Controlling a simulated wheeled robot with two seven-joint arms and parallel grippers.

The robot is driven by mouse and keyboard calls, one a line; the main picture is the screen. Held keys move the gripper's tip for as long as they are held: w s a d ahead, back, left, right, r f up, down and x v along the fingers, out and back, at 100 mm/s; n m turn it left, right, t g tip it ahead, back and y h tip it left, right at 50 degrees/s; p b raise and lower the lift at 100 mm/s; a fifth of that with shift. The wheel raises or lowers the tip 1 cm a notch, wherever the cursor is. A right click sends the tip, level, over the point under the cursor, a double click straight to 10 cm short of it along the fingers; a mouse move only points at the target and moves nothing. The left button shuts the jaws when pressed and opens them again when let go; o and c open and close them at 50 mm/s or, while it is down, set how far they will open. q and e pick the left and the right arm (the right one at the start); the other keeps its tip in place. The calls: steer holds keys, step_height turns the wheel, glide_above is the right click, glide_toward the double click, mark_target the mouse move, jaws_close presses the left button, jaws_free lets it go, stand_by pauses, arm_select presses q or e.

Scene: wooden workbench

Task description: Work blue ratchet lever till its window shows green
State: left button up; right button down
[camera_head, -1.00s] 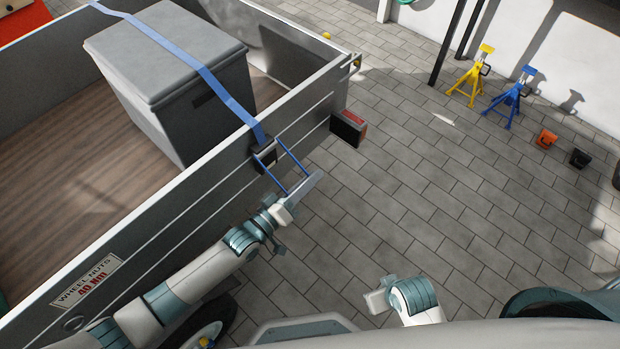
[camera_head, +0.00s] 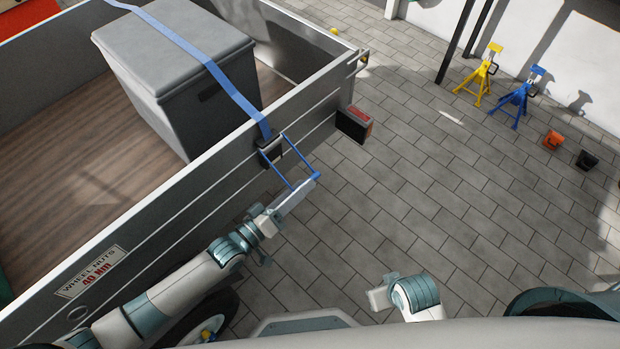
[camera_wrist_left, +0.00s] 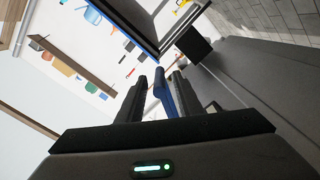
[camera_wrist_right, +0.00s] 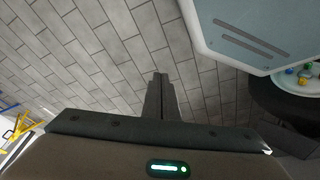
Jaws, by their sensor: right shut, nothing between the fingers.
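The blue ratchet lever (camera_head: 300,158) sticks out from the black ratchet body (camera_head: 270,152) on the trailer's side wall. Two blue rods join at a crossbar at its outer end. My left gripper (camera_head: 313,180) is at this crossbar. In the left wrist view, its fingers (camera_wrist_left: 160,90) stand apart with a blue part of the lever (camera_wrist_left: 164,97) between them; a narrow gap shows beside it. The ratchet window's colour is too small to read. My right gripper (camera_wrist_right: 160,82) is shut and empty above the paving, away from the trailer.
A blue strap (camera_head: 215,75) crosses the grey box (camera_head: 165,60) in the trailer (camera_head: 180,215). A black-and-red lamp (camera_head: 354,124) juts out to the right of the lever. Yellow (camera_head: 481,78) and blue stands (camera_head: 518,97) stand far right. The paving between is clear.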

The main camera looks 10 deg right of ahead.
arm_select(q)
steer(key=v, duration=1.2)
arm_select(e)
steer(key=shift+v, duration=0.8)
arm_select(q)
steer(key=shift+d, duration=0.1)
arm_select(e)
steer(key=shift+w+f, duration=0.15)
steer(key=shift+f, duration=0.05)
